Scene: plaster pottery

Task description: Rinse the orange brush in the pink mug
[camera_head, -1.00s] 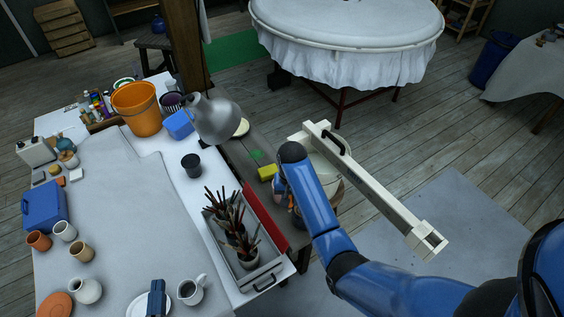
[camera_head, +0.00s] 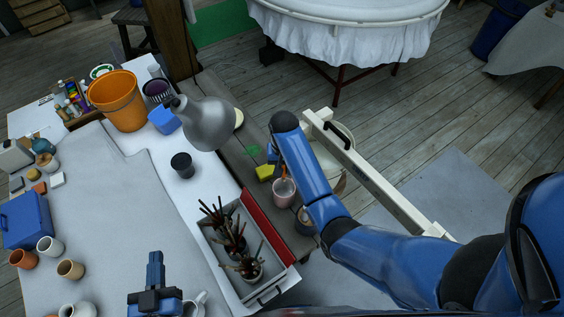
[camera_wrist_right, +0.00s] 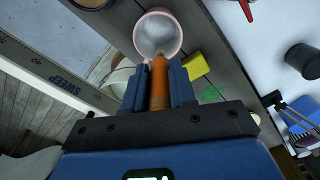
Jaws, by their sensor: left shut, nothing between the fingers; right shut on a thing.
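The pink mug (camera_head: 284,193) stands on the dark wooden bench, beside my right forearm in the head view. In the right wrist view the pink mug (camera_wrist_right: 140,36) shows its round open rim just beyond the fingers. My right gripper (camera_wrist_right: 158,88) is shut on the orange brush (camera_wrist_right: 158,84), whose tip overlaps the mug's near rim. I cannot tell whether the tip is inside the mug or above it. In the head view my right gripper (camera_head: 273,154) is mostly hidden by my arm. My left gripper (camera_head: 155,262) is shut and empty over the grey-covered table.
A yellow sponge (camera_head: 264,172) lies next to the mug. A tray (camera_head: 262,262) with pots of brushes stands at the table's right edge. A lamp (camera_head: 208,124), a dark cup (camera_head: 182,165) and an orange bucket (camera_head: 117,101) stand farther back. A long beige level (camera_head: 372,178) lies right of my arm.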

